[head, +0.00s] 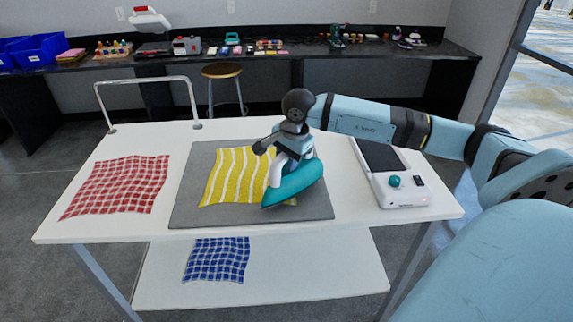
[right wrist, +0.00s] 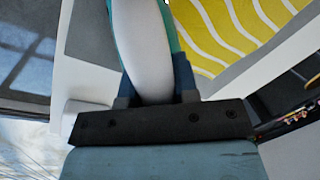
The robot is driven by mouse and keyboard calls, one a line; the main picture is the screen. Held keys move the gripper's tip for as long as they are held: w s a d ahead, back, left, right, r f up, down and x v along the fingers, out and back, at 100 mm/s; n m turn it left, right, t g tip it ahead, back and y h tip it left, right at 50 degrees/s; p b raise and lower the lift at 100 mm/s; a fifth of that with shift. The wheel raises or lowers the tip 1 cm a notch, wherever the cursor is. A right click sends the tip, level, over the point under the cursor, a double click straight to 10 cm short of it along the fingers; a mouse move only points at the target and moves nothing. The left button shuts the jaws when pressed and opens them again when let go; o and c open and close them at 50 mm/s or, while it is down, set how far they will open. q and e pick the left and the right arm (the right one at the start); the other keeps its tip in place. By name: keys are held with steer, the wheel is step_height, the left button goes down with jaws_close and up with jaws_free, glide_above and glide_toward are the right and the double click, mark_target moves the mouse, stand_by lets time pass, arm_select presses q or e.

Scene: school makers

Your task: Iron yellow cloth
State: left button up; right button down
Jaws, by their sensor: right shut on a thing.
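The yellow cloth (head: 226,180) with white wavy stripes lies on a grey mat (head: 190,213) on the white table. A teal and white iron (head: 293,187) is over the right part of the cloth and the mat; I cannot tell whether its sole touches them. My right gripper (head: 287,145) is shut on the iron's white handle, which also shows between the fingers in the right wrist view (right wrist: 143,50). The yellow cloth (right wrist: 222,35) lies beyond it there. The iron hides part of the cloth's right side. My left gripper is not in view.
A red checked cloth (head: 118,187) lies left of the mat. A white device with a dark plate (head: 403,193) stands on the right. A metal rail (head: 145,80) rises at the table's back left. A blue checked cloth (head: 217,259) lies on the lower shelf. A stool (head: 221,71) stands behind.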

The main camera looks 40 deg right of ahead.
steer(key=shift+d+r+p, duration=0.1)
steer(key=shift+r+p, duration=0.9)
steer(key=shift+r, duration=1.65)
steer(key=shift+f, duration=0.1)
